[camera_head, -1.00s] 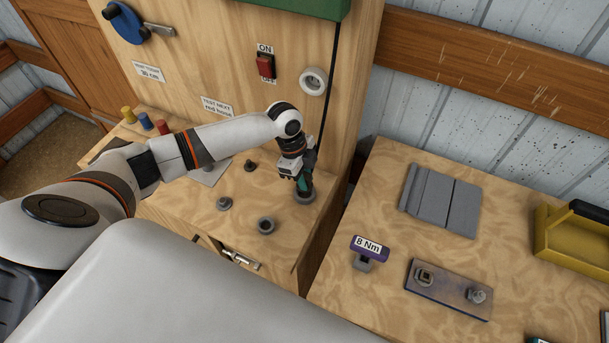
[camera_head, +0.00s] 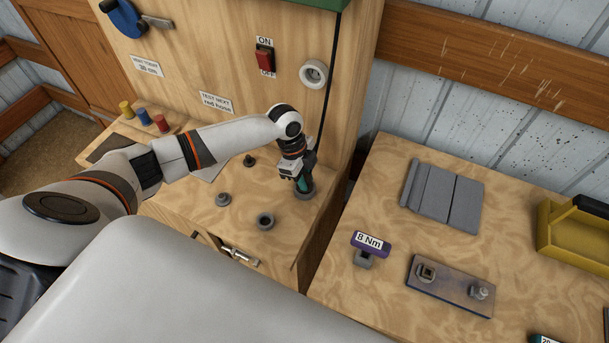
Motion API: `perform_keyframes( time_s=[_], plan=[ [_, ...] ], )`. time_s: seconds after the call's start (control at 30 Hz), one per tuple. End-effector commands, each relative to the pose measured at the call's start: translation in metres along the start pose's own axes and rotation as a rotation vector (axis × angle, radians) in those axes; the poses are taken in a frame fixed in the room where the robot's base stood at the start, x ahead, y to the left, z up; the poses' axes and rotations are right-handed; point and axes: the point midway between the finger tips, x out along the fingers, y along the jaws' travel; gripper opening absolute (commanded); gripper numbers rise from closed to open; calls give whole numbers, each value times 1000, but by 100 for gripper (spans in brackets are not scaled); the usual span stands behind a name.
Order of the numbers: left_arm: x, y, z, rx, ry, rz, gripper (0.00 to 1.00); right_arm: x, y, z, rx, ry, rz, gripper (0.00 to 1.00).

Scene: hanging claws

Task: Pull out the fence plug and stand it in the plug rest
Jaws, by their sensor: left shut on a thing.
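The teal plug (camera_head: 304,186) is upright under my left gripper (camera_head: 301,179), whose jaws are shut on it and hide its upper part. Its lower end is at the grey round plug rest (camera_head: 304,195) near the bench's right edge. I cannot tell how deep it sits there. The white round socket (camera_head: 313,74) on the upright wooden panel has nothing in it. My right gripper is not in view.
On the bench stand a grey ring (camera_head: 266,221) and small grey posts (camera_head: 223,199). A red ON/OFF switch (camera_head: 264,60) is on the panel.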

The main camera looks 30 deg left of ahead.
Motion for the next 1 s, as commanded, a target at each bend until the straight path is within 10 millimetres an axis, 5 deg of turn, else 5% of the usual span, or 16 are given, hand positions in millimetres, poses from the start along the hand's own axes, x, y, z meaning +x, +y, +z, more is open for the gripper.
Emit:
perform_keyframes(
  time_s=[0.1,0.13,0.3,0.67,1.0],
  plan=[
    [4,0,-1,0,0,0,0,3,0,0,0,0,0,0],
    [4,0,-1,0,0,0,26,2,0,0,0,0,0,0],
    [3,0,-1,0,0,0,50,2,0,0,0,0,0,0],
    [-3,0,-2,-1,0,0,50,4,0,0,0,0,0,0],
    [-68,1,-2,1,1,5,50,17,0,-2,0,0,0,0]
  ],
)
